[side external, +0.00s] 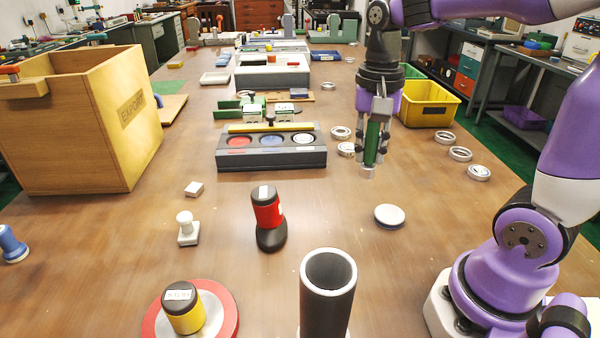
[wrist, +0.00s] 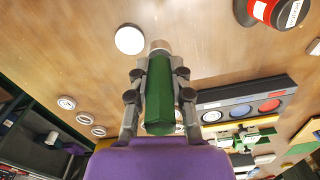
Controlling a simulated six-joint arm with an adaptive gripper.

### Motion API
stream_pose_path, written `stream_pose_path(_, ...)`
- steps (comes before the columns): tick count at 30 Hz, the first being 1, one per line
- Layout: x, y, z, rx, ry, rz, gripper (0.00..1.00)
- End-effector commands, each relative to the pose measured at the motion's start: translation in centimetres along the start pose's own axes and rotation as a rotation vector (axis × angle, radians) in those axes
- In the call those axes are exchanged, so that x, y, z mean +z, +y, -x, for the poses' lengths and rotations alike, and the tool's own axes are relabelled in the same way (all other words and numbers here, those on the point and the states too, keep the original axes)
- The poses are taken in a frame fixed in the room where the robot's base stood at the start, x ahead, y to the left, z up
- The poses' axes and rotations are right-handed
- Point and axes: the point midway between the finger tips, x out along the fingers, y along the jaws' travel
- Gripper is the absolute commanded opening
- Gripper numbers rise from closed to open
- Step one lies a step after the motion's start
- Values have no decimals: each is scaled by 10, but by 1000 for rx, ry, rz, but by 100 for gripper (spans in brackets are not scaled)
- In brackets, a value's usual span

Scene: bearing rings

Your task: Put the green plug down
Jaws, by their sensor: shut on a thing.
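The green plug (side external: 373,138) is a green bar with a silver round end, held upright in my gripper (side external: 372,152). My gripper is shut on it, with fingers on both sides. In the wrist view the plug (wrist: 160,100) lies between the fingers of my gripper (wrist: 160,92), its silver end pointing away from the palm. In the side view its silver end hangs low over the table (side external: 340,260). I cannot tell for sure whether it touches the wood.
A grey block (side external: 270,160) with red, blue and white round inserts stands left of the plug. Bearing rings (side external: 341,132) lie nearby. A white disc (side external: 389,216) lies in front. A yellow bin (side external: 428,103) stands behind right. A red-and-black plug (side external: 267,212) and dark tube (side external: 327,290) stand nearer.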

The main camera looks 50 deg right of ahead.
Motion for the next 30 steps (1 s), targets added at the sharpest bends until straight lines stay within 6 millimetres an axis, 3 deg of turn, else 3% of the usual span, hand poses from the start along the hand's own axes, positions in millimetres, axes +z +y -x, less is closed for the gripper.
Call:
stream_pose_path(3, -2, 27, -7, -1, 1, -388, 0)
stream_pose_path(6, -2, 44, -13, -1, 1, -666, 0)
stream_pose_path(12, 0, 62, -20, -2, 1, -996, 0)
stream_pose_path(25, -1, 67, -23, 0, 0, -1064, 0)
stream_pose_path(30, -16, 91, -40, 4, -3, -1073, 0)
